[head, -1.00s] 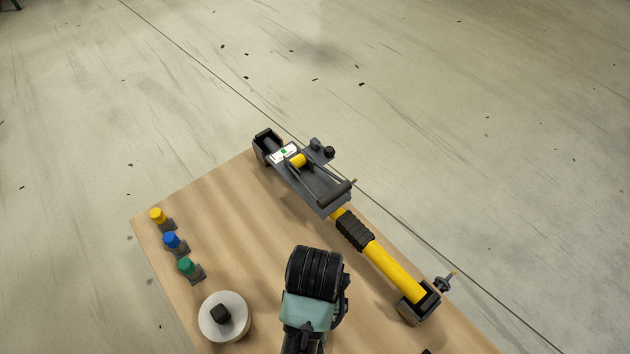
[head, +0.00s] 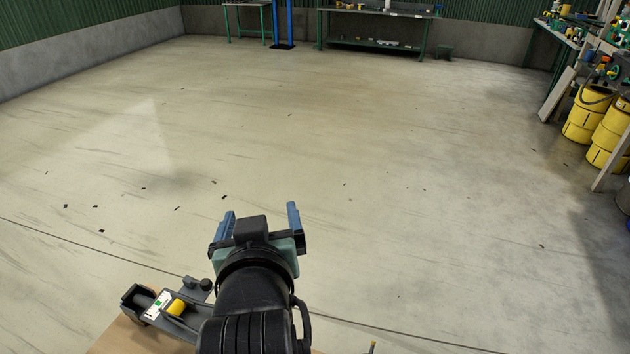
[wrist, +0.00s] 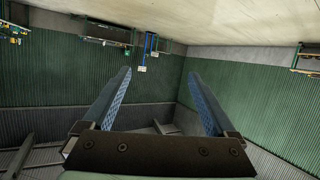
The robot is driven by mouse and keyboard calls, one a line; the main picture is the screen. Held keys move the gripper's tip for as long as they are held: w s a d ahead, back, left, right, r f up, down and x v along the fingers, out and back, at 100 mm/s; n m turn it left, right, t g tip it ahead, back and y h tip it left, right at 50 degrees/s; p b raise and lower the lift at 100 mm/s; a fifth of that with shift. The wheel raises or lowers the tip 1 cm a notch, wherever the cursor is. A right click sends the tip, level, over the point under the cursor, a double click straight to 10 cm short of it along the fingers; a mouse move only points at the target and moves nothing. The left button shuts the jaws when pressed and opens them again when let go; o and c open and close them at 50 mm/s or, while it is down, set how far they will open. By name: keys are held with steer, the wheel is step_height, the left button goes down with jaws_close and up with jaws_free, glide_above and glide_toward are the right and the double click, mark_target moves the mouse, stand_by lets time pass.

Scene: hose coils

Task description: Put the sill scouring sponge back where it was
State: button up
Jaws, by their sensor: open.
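No scouring sponge and no sill can be made out in either view. My gripper (head: 261,222) is open and empty, raised above the near workbench and pointing away over the floor in the head view. In the wrist view its two blue fingers (wrist: 162,105) stand wide apart with nothing between them, against green corrugated walls. My arm hides part of the near bench.
The floor ahead is open. Green-legged benches (head: 378,44) stand at the back wall. Yellow drums (head: 588,110) and a cluttered bench stand at the right.

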steer(key=s+d+r+m+t, duration=0.1)
steer(key=d+r+t, duration=0.15)
steer(key=r, duration=0.65)
steer(key=d+r+t, duration=0.1)
steer(key=r+t, duration=0.3)
steer(key=r, duration=0.5)
steer(key=s+d+r+t+h, duration=0.1)
steer(key=s+d+r+t, duration=0.1)
steer(key=s+r, duration=0.3)
steer(key=s+d+r+m+t+h, duration=0.1)
steer(key=s+r+t, duration=0.4)
steer(key=r, duration=0.6)
steer(key=shift+s+d+r+m, duration=0.2)
steer(key=shift+d+r+m, duration=0.1)
steer(key=shift+d, duration=0.15)
